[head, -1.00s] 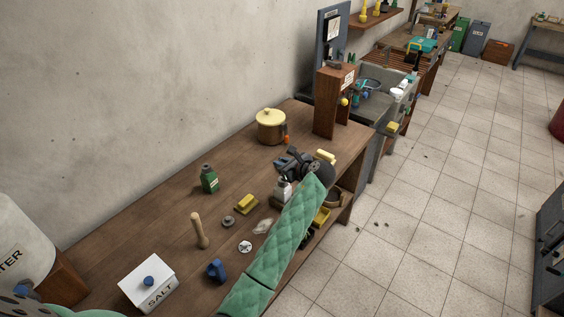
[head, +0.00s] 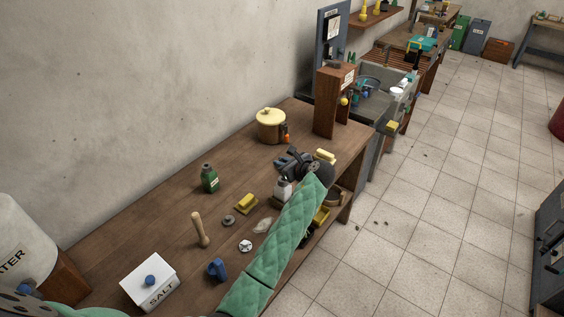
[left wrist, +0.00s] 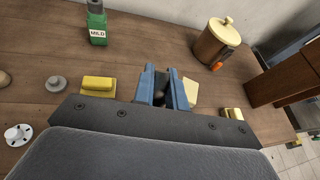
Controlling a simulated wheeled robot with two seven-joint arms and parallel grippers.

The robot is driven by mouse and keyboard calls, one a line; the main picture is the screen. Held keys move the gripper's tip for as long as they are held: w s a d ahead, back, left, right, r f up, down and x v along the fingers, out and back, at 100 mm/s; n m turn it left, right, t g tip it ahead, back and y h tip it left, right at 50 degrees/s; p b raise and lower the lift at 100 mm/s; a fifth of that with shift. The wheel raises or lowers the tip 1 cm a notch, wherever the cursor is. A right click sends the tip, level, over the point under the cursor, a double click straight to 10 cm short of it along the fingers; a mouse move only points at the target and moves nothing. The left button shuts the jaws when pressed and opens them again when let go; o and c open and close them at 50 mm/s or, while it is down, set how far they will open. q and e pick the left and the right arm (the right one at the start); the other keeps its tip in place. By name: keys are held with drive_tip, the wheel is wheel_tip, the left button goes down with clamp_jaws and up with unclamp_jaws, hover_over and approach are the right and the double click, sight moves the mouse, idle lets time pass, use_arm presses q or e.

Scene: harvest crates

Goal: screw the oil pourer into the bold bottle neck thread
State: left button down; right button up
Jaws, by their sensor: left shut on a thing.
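My left gripper (head: 292,163) is over the workbench, at the end of my green-sleeved arm. In the left wrist view its blue fingers (left wrist: 163,88) are closed around a small dark thing (left wrist: 166,78), probably the oil pourer; its shape is mostly hidden. A pale bottle-like thing (head: 283,189) stands just below the gripper in the head view, partly covered by my arm. I cannot read its label or see its neck thread, nor tell whether the held thing touches it. A green bottle (head: 209,179) labelled MILD stands upright further left. My right gripper is not in view.
A yellow-lidded pot (head: 270,127) and a wooden stand (head: 334,100) are behind. Yellow blocks (head: 246,203), a grey disc (head: 228,221), a wooden pestle-like rod (head: 200,230), a blue piece (head: 217,269) and a salt box (head: 149,284) occupy the bench. Bare wood lies around the green bottle.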

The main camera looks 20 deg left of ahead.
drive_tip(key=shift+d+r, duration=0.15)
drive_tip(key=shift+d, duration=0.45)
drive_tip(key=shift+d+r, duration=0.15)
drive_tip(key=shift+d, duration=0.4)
use_arm(q)
drive_tip(key=shift+f, duration=1.1)
drive_tip(key=shift+f, duration=0.1)
